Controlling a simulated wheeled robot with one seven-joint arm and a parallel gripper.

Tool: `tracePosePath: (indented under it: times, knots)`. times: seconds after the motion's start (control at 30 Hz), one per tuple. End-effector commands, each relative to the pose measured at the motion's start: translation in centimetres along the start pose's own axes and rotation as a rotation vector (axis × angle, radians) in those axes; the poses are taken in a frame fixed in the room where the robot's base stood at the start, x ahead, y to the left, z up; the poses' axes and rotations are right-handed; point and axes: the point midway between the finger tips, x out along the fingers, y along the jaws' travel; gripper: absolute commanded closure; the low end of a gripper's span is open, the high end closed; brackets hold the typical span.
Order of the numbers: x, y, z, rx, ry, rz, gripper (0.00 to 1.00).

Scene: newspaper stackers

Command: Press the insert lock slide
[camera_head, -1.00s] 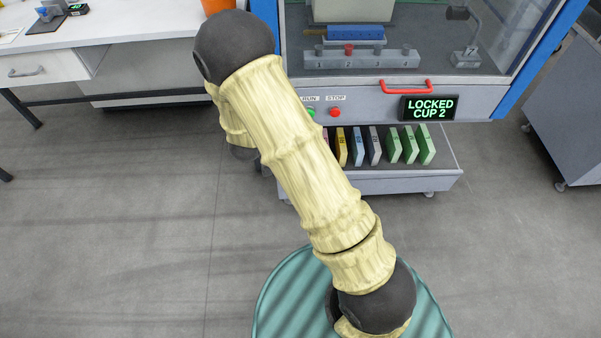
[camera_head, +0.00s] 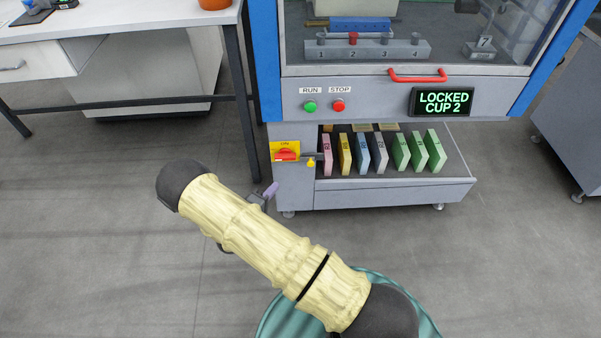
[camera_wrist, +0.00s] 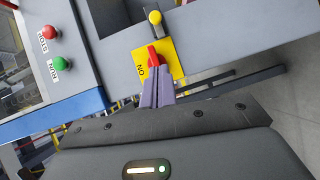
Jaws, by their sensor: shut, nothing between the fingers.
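My gripper (camera_head: 271,190) is shut and empty; its purple fingers also show in the wrist view (camera_wrist: 157,90). It is in front of and below a yellow plate (camera_head: 293,145) with a red switch handle (camera_head: 287,155), marked ON. In the wrist view the fingertips overlap the lower part of the red handle (camera_wrist: 153,57); contact is not clear. A yellow knob (camera_head: 311,162) beside the plate also shows in the wrist view (camera_wrist: 155,18). Nothing is labelled as the insert lock slide, so I cannot tell which part it is.
Green RUN (camera_head: 310,106) and red STOP (camera_head: 338,106) buttons sit above. A display (camera_head: 442,102) reads LOCKED CUP 2. Coloured upright blocks stand on the lower shelf (camera_head: 400,192). A red handle (camera_head: 417,77) protrudes. A white table (camera_head: 120,20) stands left; the floor before the shelf is clear.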

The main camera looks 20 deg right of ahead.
Motion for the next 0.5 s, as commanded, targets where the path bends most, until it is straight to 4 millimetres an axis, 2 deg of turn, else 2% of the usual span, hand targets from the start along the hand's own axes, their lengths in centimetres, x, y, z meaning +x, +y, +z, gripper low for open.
tracePosePath:
  times: [0.27,0.5]
  knots:
    - [0.2,0.1,0.0,0.003,-0.001,-0.002,1.00]
    - [2.6,-0.1,0.1,0.004,-0.003,-0.002,1.00]
